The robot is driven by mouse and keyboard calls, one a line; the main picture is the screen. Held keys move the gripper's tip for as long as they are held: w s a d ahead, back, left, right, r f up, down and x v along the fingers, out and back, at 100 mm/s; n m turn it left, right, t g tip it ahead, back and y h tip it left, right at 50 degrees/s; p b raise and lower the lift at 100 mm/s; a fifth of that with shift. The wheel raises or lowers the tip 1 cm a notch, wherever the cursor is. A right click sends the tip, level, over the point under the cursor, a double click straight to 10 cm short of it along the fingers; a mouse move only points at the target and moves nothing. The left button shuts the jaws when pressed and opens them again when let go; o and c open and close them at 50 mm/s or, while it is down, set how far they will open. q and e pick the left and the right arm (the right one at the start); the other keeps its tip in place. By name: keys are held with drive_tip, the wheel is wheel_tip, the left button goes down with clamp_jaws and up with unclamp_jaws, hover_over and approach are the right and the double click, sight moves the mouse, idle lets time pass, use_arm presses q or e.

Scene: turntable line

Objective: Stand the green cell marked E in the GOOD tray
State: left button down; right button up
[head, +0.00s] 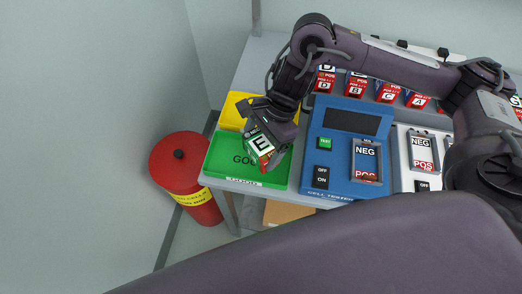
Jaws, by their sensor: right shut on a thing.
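The green cell marked E (262,146) is in my right gripper (264,132), which is shut on it. The cell shows a white label with an E and a red part at its lower end. It is over the green GOOD tray (222,160), on the table's left part. I cannot tell whether the cell touches the tray floor. My left gripper is not in view.
A yellow tray (232,113) is behind the GOOD tray. The blue cell tester (318,150) stands to its right, with a white device (405,165) beyond. A red bin (180,165) stands on the floor at left.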

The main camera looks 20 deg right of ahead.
sight(261, 153)
wheel_tip(261, 153, down, 3)
drive_tip(key=shift+f, duration=0.2)
drive_tip(key=shift+f, duration=0.15)
drive_tip(key=o, duration=1.5)
drive_tip(key=shift+c, duration=0.2)
